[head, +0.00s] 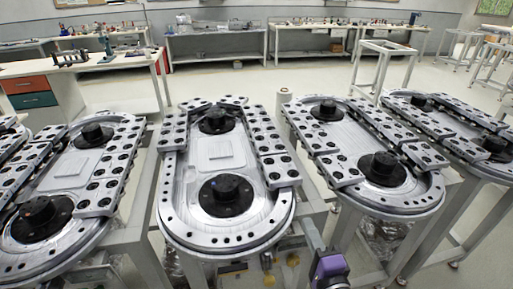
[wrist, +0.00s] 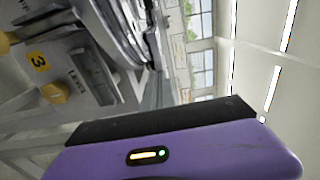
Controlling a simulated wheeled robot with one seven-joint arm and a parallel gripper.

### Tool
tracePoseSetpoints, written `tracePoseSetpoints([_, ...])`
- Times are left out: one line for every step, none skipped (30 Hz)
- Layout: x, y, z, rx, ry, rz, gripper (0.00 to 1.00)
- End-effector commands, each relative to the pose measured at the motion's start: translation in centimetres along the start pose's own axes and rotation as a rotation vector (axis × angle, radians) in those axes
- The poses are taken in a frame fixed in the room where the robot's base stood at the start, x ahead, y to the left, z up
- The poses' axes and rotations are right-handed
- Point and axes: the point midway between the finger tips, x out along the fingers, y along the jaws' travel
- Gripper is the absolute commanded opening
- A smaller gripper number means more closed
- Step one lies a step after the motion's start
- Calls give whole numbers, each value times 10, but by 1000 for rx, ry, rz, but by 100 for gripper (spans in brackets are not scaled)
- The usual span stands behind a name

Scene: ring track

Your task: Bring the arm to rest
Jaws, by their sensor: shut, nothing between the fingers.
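My gripper (head: 328,264) shows at the bottom edge of the head view, right of centre, as a purple and dark body. It is beside the lower right of the central ring track (head: 224,232), apart from the track's top as far as I can tell. In the wrist view the purple and black housing of my gripper (wrist: 165,140) fills the lower part. It is shut, with nothing seen held. The fingertips do not show clearly. The rest of my arm is mostly out of view.
More ring tracks stand on metal frames at left (head: 82,168) and right (head: 345,130). Workbenches (head: 215,40) line the back wall. A white desk (head: 75,72) stands at back left. Open floor (head: 265,82) lies behind the tracks.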

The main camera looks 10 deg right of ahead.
Motion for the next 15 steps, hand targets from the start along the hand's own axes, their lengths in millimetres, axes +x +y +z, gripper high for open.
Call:
tracePoseSetpoints([0,0,0,-6,0,0,0])
tracePoseSetpoints([0,0,0,-16,0,0,0])
tracePoseSetpoints([0,0,0,-40,0,-2,0])
tracePoseSetpoints([0,-1,0,-66,-1,-5,0])
tracePoseSetpoints([0,-2,0,-99,-1,-9,0])
tracePoseSetpoints([0,-6,1,-155,-2,-22,0])
tracePoseSetpoints([0,-11,2,-204,-3,-37,0])
tracePoseSetpoints([-1,-18,2,-259,-2,-54,0])
tracePoseSetpoints([-3,-26,3,-339,0,-79,0])
tracePoseSetpoints([-9,-30,4,-402,2,-90,0])
tracePoseSetpoints([-16,-31,4,-467,4,-100,0])
tracePoseSetpoints([-27,-32,5,-552,6,-108,0])
tracePoseSetpoints([-36,-32,5,-617,8,-113,0])
tracePoseSetpoints([-46,-31,5,-681,9,-115,0])
tracePoseSetpoints([-61,-30,5,-767,11,-117,0])
